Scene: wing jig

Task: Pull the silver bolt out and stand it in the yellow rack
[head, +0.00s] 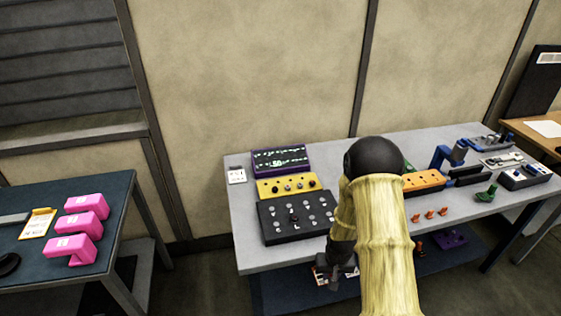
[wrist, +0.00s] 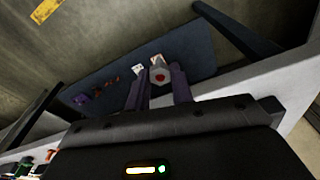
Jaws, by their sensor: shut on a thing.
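My gripper (head: 335,272) hangs at the front edge of the grey table, in front of the black block in the head view. In the wrist view my gripper (wrist: 158,82) is shut on a silver hex-headed bolt (wrist: 158,76) with a red mark on its head. The bolt's shank is hidden there, and I cannot make the bolt out in the head view. The yellow rack (head: 272,189) lies on the table behind the black block (head: 270,231), with several round fittings along its top.
A purple box (head: 281,149) stands behind the rack. An orange block (head: 424,187), small orange pieces (head: 430,215) and blue clamps (head: 440,155) are to the right. A blue lower shelf (wrist: 195,50) lies below the tabletop. A side table (head: 118,212) holds pink blocks at left.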

